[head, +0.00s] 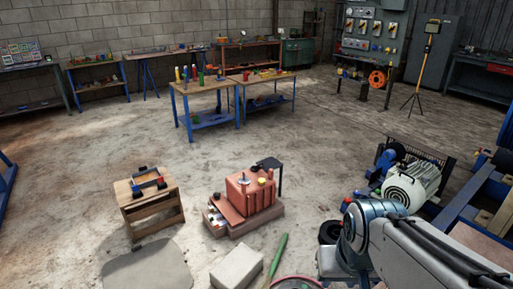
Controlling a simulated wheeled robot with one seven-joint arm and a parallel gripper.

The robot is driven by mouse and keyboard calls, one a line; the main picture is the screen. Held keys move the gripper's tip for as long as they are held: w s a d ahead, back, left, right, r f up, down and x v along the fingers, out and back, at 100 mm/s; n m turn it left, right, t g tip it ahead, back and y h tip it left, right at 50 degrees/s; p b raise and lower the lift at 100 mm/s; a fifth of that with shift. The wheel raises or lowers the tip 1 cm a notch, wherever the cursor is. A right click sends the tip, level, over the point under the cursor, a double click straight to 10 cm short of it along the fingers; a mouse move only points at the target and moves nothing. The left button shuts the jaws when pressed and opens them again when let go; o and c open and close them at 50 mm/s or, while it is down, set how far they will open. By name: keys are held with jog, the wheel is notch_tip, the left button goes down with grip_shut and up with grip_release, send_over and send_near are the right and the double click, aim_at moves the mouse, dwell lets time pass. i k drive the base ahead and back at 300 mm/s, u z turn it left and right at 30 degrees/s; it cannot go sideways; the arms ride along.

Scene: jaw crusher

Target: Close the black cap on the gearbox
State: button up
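The gearbox (238,202) is a reddish, boxy housing on a stepped base, standing on the floor near the middle of the head view. A small silver fitting and a yellow knob (262,181) are on its top. A flat black piece (268,163) shows at its back right edge, above a dark upright; I cannot tell whether this is the black cap or a separate stand. My arm (375,235) reaches in from the lower right, apart from the gearbox. I cannot make out my gripper's fingers.
A wooden stool (148,212) with tools stands left of the gearbox. A pale block (236,268), a green-handled tool (277,256) and a grey mat (147,272) lie in front. A motor (410,185) stands at right. The floor behind the gearbox is open up to the blue-legged tables (208,84).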

aim_at(260, 166)
jog(key=u, duration=0.2)
jog(key=i, duration=1)
